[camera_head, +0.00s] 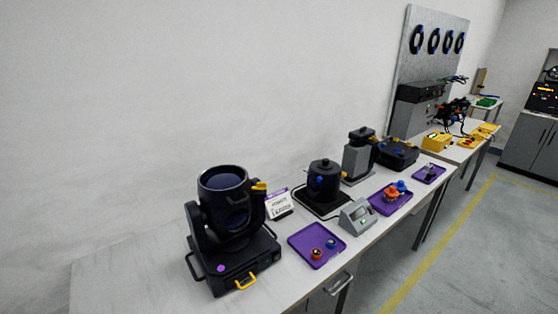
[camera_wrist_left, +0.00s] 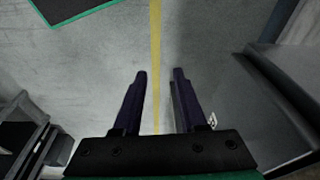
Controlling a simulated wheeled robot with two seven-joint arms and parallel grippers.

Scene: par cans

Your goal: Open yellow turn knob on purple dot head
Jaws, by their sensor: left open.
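The purple dot head (camera_head: 228,225) is a black moving-head fixture on the near part of the bench in the head view. Its purple dot (camera_head: 221,268) is on the front of the base. The yellow turn knob (camera_head: 259,187) sticks out at the upper right side of its yoke. My left gripper (camera_wrist_left: 160,75) shows only in the left wrist view. Its two dark fingers are apart with nothing between them, above grey floor with a yellow line. It is away from the fixture. My right gripper is in neither view.
A yellow handle (camera_head: 246,281) projects from the base front. A white label card (camera_head: 279,205) stands right of the head. A purple tray (camera_head: 317,245) with small knobs, a grey meter box (camera_head: 357,216) and a black pot-like fixture (camera_head: 324,181) stand further right. The bench's left end is clear.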

